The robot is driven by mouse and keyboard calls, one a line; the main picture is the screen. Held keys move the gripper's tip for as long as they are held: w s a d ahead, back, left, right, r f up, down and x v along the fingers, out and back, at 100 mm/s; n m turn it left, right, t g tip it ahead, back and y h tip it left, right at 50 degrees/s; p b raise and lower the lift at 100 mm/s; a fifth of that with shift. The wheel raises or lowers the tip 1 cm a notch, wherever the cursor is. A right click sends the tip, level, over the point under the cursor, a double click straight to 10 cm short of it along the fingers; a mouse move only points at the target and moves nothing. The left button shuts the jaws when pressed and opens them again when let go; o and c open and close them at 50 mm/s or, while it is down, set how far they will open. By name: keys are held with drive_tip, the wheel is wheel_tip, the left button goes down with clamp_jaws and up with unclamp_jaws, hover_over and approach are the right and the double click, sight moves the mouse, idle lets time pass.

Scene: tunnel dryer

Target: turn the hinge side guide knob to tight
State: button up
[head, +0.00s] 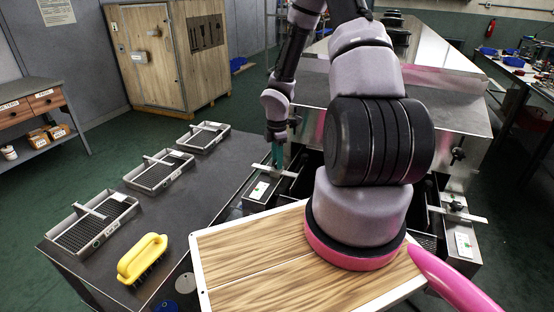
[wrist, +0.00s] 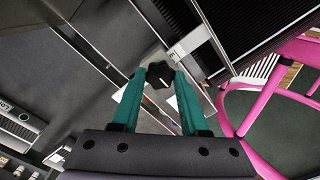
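A black side guide knob (wrist: 160,76) with a white pointer line shows in the wrist view, just beyond and between the fingertips. My gripper (wrist: 160,82) has teal fingers spread apart on either side of it. I cannot tell whether they touch it. In the head view my gripper (head: 277,155) points down at the left side guide, above a metal bar (head: 284,173); the knob there is hidden by the fingers. A box with a white and green label (head: 259,190) sits just below the bar.
A dark table (head: 200,215) at left holds several mesh trays (head: 160,170) and a yellow-handled brush (head: 142,260). Another guide with a black knob (head: 456,205) and a labelled box (head: 464,244) stands at right. A wood-topped panel (head: 260,260) lies in front.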

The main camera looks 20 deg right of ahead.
clamp_jaws()
drive_tip(key=m, duration=0.3)
drive_tip(key=shift+m, duration=0.4)
drive_tip(key=m, duration=0.3)
drive_tip(key=shift+m, duration=0.3)
drive_tip(key=m, duration=0.5)
drive_tip(key=shift+m, duration=2.8)
